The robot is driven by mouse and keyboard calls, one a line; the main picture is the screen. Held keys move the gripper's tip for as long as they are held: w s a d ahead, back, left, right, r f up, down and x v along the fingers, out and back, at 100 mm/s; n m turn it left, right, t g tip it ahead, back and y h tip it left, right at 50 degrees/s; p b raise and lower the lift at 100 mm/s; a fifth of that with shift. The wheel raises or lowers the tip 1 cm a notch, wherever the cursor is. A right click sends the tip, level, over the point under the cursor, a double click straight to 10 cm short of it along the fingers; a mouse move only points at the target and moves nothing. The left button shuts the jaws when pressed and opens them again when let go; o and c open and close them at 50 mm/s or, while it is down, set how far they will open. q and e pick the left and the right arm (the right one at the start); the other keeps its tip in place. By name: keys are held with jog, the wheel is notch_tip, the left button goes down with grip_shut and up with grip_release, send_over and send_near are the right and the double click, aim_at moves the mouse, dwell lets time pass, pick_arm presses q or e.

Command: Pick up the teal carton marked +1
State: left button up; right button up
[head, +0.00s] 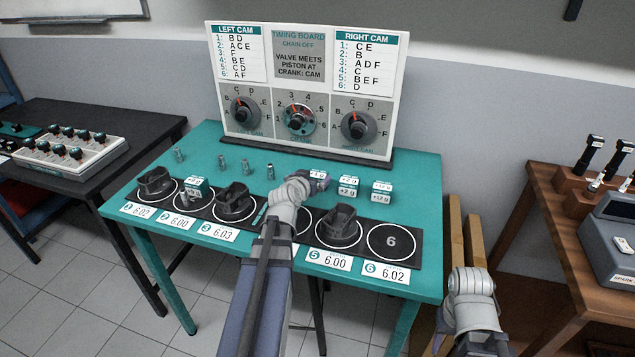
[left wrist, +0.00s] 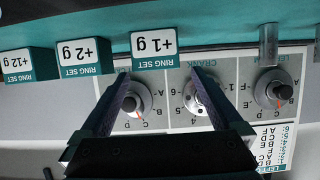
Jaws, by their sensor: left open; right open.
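The teal carton marked +1 (head: 318,174) stands at the left end of a row of cartons on the teal table, partly hidden by my left gripper (head: 320,183) in the head view. In the left wrist view its white +1 g label (left wrist: 153,42) faces the camera. My left gripper, also in the left wrist view (left wrist: 159,73), is open. The carton lies just beyond its fingertips, roughly in line with the gap, and is not held. My right gripper (head: 470,285) is at the lower right, away from the carton; its fingers are hard to make out.
The +2 g carton (head: 348,187) and +12 g carton (head: 382,191) stand to the right. Another carton (head: 197,188) stands among pistons on the numbered mat (head: 365,262). Small metal pins (head: 246,167) stand left. The timing board (head: 300,70) rises behind. Spot 6 is empty.

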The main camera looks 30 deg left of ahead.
aim_at(317, 174)
pick_arm(q)
jog(key=b+x, duration=0.1)
jog(key=x, duration=0.3)
jog(key=shift+w+d+f+b, duration=0.1)
jog(key=shift+w+f+b, duration=0.15)
jog(key=shift+w+b, duration=0.1)
jog(key=shift+s+r, duration=0.1)
jog(key=shift+c, duration=0.2)
jog(key=c, duration=1.3)
jog(key=shift+r, duration=0.1)
notch_tip(317, 174, up, 10)
jog(key=p, duration=1)
